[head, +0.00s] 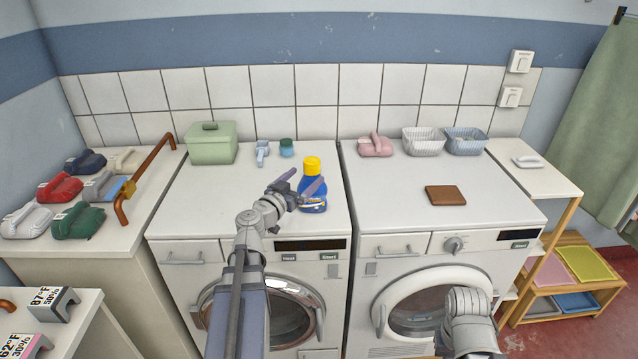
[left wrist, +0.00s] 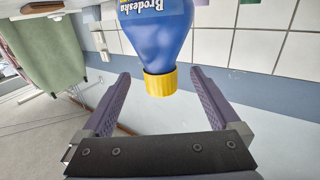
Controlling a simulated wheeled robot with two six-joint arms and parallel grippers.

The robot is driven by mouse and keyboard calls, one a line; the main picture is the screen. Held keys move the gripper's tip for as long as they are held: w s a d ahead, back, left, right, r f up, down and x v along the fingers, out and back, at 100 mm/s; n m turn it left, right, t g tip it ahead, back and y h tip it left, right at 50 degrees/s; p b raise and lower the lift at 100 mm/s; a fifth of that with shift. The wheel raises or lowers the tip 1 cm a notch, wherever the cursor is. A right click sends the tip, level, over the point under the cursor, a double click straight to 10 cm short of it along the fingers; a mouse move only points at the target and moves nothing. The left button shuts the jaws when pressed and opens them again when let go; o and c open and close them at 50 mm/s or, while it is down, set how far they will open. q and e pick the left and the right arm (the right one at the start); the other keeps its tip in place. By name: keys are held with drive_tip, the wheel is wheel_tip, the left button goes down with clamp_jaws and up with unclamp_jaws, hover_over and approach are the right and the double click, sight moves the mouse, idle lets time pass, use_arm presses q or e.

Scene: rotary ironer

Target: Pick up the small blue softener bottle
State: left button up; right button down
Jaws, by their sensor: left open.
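The small blue softener bottle (head: 318,193) with a yellow cap stands upright on top of the left white machine (head: 200,209). My left gripper (head: 298,189) is open at the bottle's left front side, partly in front of it. In the left wrist view the bottle (left wrist: 157,38) appears upside down, its yellow cap between and beyond the two open purple fingers (left wrist: 158,92). I see no finger clearly touching it. My right gripper is not visible; only part of my right arm shows at the lower right of the head view.
A green lidded box (head: 211,146), a light blue item (head: 262,152) and a small teal-capped jar (head: 287,148) stand behind the bottle. The right machine (head: 385,205) carries a brown block (head: 445,195), a pink item (head: 376,145) and two baskets (head: 424,142).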

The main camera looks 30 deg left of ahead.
use_arm(q)
drive_tip(key=shift+w+r, duration=0.1)
drive_tip(key=shift+w, duration=0.25)
drive_tip(key=shift+w+d, duration=0.1)
drive_tip(key=shift+w, duration=3.5)
drive_tip(key=shift+s, duration=0.1)
drive_tip(key=shift+c, duration=0.2)
clamp_jaws()
